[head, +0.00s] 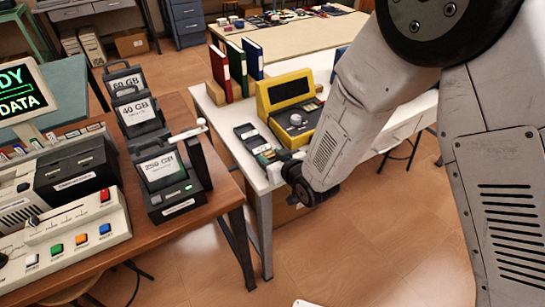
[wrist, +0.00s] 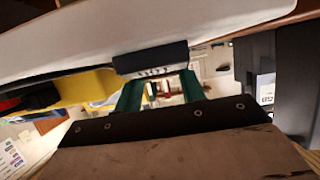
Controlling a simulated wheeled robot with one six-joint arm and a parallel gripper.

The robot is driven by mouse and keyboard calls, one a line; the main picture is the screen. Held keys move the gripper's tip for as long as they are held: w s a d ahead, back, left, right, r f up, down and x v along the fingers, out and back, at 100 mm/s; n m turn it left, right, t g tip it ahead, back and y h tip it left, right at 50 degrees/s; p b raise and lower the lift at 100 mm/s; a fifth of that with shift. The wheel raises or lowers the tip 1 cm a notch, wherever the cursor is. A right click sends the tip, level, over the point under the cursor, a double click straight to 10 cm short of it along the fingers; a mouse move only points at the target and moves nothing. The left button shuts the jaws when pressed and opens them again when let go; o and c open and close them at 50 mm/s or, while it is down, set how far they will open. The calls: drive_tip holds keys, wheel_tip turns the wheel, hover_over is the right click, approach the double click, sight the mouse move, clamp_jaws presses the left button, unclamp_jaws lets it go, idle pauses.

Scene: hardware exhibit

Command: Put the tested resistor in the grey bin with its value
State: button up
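Small dark grey bins (head: 247,132) stand in a row on the white table, left of the yellow tester (head: 288,105) with its dark screen. In the wrist view one grey bin (wrist: 150,59) shows a label too blurred to read. In the head view my gripper (head: 268,153) is low over the near end of the bin row, partly hidden by my wrist.
Red, green and blue binders (head: 237,68) stand behind the bins. A brown table (head: 185,125) at left holds drive docks (head: 160,165) labelled in GB and a console with coloured buttons (head: 70,240). A floor gap separates the two tables.

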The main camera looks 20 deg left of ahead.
drive_tip(key=shift+o, duration=0.3)
drive_tip(key=shift+s+d, duration=0.1)
drive_tip(key=v, duration=1.2)
drive_tip(key=shift+r, duration=0.2)
drive_tip(key=w+d+r+m+g+h, duration=0.1)
drive_tip(key=d+r+m+h, duration=0.2)
drive_tip(key=d, duration=0.5)
drive_tip(key=d+r+m+h, duration=0.1)
drive_tip(key=d+r+h, duration=0.1)
drive_tip(key=d+r, duration=0.45)
drive_tip(key=w+d+r+m+g+h, duration=0.1)
drive_tip(key=d+r+m+h, duration=0.15)
drive_tip(key=d, duration=0.65)
drive_tip(key=s+d+r+m+g+h, duration=0.1)
drive_tip(key=s+d+r+g, duration=0.1)
drive_tip(key=s, duration=0.5)
drive_tip(key=s+d+r+m+g, duration=0.1)
drive_tip(key=s+d+r+g, duration=0.1)
drive_tip(key=s+d+r, duration=0.2)
drive_tip(key=s+d+r+m+g+h, duration=0.1)
drive_tip(key=s+d+r, duration=0.2)
drive_tip(key=s+d, duration=0.4)
drive_tip(key=s, duration=0.2)
drive_tip(key=shift+s+r+g+h, duration=0.2)
drive_tip(key=shift+s+g+h, duration=0.15)
drive_tip(key=shift+g, duration=0.05)
drive_tip(key=shift+m, duration=0.25)
